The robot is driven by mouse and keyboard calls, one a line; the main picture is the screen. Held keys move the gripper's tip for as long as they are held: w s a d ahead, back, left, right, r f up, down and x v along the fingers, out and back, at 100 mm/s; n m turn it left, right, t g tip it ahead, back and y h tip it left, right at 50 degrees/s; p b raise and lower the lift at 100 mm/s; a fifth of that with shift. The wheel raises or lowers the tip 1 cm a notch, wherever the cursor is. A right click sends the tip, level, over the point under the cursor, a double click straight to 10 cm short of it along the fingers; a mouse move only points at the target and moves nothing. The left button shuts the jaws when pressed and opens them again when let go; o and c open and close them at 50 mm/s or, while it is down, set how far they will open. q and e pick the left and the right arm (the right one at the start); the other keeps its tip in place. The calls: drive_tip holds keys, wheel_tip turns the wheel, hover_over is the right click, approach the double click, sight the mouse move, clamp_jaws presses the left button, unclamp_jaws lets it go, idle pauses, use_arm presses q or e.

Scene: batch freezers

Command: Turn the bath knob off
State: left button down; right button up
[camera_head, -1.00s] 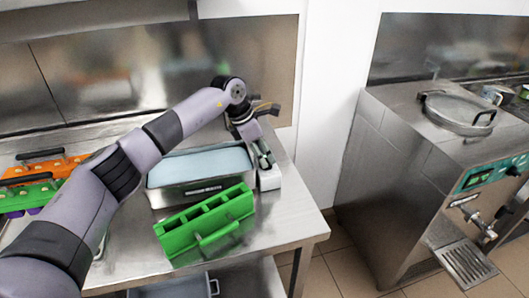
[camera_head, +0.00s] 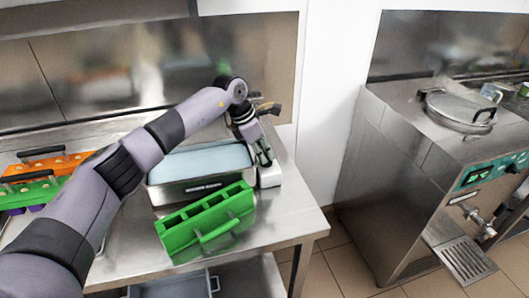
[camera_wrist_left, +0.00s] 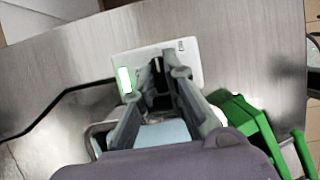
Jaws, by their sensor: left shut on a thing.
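The bath (camera_head: 200,190) is a steel tank with a pale blue top on the left steel table. A white control box (camera_head: 270,177) stands at its right end. In the left wrist view the white box (camera_wrist_left: 191,56) shows a green lit patch at its left and a small dark marking. My left gripper (camera_head: 264,160) points down at this box. In the wrist view its fingers (camera_wrist_left: 160,72) are close together over the box, shut on a small dark part that looks like the bath knob. The fingers hide most of the knob, so its angle cannot be told. My right gripper is not in view.
A green mold (camera_head: 205,220) with a handle lies in front of the bath. Orange (camera_head: 48,167) and green (camera_head: 30,195) trays sit at the left. A steel machine (camera_head: 400,170) stands across a floor gap at the right. The table's front right corner is bare.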

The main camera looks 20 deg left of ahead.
use_arm(q)
drive_tip(key=shift+f, duration=0.15)
drive_tip(key=n+t+y+b, duration=0.1)
drive_tip(key=n, duration=0.2)
drive_tip(key=shift+s+d+n, duration=0.1)
drive_tip(key=shift+n, duration=0.3)
drive_tip(key=n+b, duration=0.1)
drive_tip(key=n+y+b, duration=0.1)
drive_tip(key=n, duration=0.1)
drive_tip(key=shift+d+f+n+t, duration=0.1)
drive_tip(key=shift+f+n+t, duration=0.05)
drive_tip(key=shift+n+t, duration=0.15)
drive_tip(key=n+y+b, duration=0.2)
drive_tip(key=n+b, duration=0.2)
drive_tip(key=n, duration=0.1)
drive_tip(key=shift+d, duration=0.15)
drive_tip(key=n+y+b, duration=0.1)
drive_tip(key=n+b, duration=0.1)
drive_tip(key=n, duration=0.1)
drive_tip(key=shift+d+n+y, duration=0.1)
drive_tip(key=shift+n+y, duration=0.2)
drive_tip(key=shift+n+y+b, duration=0.35)
drive_tip(key=shift+n+y, duration=0.05)
drive_tip(key=shift+n, duration=0.6)
drive_tip(key=c, duration=1.8)
unclamp_jaws()
drive_tip(key=shift+s, duration=0.1)
drive_tip(key=shift+o, duration=0.8)
